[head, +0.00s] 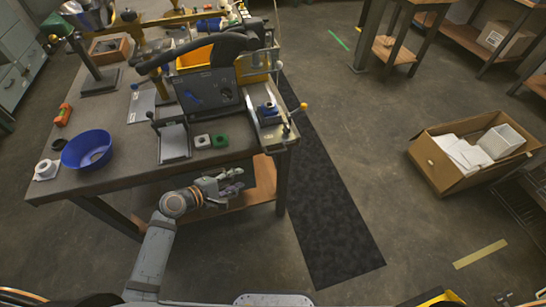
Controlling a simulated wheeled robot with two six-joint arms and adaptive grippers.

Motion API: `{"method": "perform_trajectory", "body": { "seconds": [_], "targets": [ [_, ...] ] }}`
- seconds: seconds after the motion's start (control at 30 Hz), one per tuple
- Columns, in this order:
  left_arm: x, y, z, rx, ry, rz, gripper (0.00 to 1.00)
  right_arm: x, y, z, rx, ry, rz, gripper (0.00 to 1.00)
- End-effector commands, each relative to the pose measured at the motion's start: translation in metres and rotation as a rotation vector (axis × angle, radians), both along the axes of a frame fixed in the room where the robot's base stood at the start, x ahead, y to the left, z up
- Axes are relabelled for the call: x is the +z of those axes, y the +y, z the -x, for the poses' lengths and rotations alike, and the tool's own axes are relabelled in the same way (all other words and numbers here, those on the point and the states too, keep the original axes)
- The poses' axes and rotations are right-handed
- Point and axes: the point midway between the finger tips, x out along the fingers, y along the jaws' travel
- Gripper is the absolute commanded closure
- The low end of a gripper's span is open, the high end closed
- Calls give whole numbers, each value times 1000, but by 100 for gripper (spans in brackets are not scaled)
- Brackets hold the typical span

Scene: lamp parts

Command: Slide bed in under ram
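A bench press stands at the far right of the workbench, with a dark front panel (207,91) and a curved black bar above it. I cannot make out the ram clearly. On its right side is a pale bed (269,130) carrying a blue block (268,113), with a yellow-knobbed lever (303,107) beside it. A grey plate (174,143) with a black-knobbed handle sits at the front of the press. My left gripper (237,181) is below and in front of the table's front edge, apart from the bed. Its fingers look spread and empty. My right gripper is not in view.
A white square part (202,141) and a green one (220,140) lie near the table's front edge. A blue bowl (87,149) is at the left. A cardboard box (444,172) stands on the floor at right. A dark mat (335,235) lies on clear floor.

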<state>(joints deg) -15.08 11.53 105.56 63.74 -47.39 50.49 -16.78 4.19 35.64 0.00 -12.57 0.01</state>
Motion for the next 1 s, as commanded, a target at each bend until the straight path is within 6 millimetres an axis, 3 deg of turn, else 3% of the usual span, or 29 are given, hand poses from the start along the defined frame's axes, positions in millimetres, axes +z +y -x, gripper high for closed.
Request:
{"method": "perform_trajectory", "body": {
  "seconds": [0.03, 0.1, 0.23, 0.47, 0.8, 1.0],
  "targets": [
    [26, -15, 1, -29, -20, 91, 65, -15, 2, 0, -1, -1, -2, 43],
    [66, -32, 7, -69, -31, 197, 65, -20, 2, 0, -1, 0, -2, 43],
    [101, -46, 16, -114, -34, 284, 65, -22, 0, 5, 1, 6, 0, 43],
    [105, -53, 11, -113, -36, 295, 65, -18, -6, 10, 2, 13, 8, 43],
    [91, -105, -27, -114, -35, 296, 65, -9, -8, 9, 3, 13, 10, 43],
    [83, -125, -42, -115, -34, 291, 65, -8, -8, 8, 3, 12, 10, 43]
  ]
}}
